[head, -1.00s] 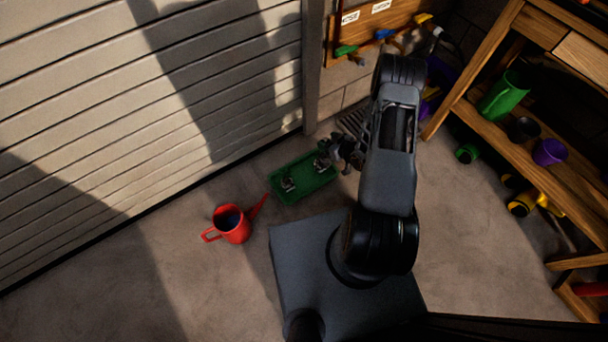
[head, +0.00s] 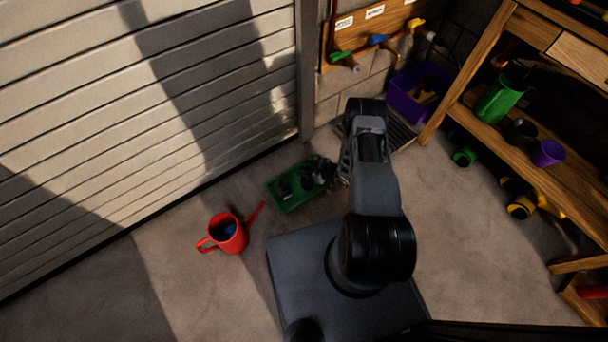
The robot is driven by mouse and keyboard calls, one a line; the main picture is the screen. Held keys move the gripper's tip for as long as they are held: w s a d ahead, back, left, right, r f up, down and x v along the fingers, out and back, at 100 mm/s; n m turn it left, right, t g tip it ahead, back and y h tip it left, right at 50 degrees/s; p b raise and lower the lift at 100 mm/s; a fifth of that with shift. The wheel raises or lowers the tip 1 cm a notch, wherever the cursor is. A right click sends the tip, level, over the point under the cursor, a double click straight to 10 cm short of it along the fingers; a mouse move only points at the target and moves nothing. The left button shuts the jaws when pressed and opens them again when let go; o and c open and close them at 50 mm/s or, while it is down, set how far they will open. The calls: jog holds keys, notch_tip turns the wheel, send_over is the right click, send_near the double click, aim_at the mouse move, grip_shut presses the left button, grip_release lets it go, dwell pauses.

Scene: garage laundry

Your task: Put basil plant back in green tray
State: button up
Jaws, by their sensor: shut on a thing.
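The green tray (head: 292,203) lies on the floor near the roller door, left of my arm. A small dark potted item (head: 284,188) stands in its left part. My gripper (head: 318,174) is over the tray's right part, low down and shut on a small dark thing, which I take to be the basil plant. The fingers and shadow hide most of it. I cannot tell whether it touches the tray floor.
A red watering can (head: 229,236) stands on the floor left of the tray. A purple bin (head: 418,92) and a floor grate (head: 400,130) are behind my arm. A wooden shelf (head: 530,150) with pots fills the right. The floor at lower left is clear.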

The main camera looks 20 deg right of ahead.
aim_at(307, 184)
jog(key=shift+w+a+f+b, duration=0.3)
jog(key=shift+w+f, duration=0.1)
jog(key=shift+f, duration=0.2)
jog(key=shift+w+a+f+b, duration=0.15)
jog(key=shift+w+a+f, duration=0.2)
jog(key=shift+f, duration=0.25)
jog(key=shift+w+f+b, duration=0.15)
jog(key=shift+f+b, duration=0.5)
jog(key=shift+f, duration=0.95)
jog(key=shift+f, duration=0.2)
jog(key=o, duration=1.3)
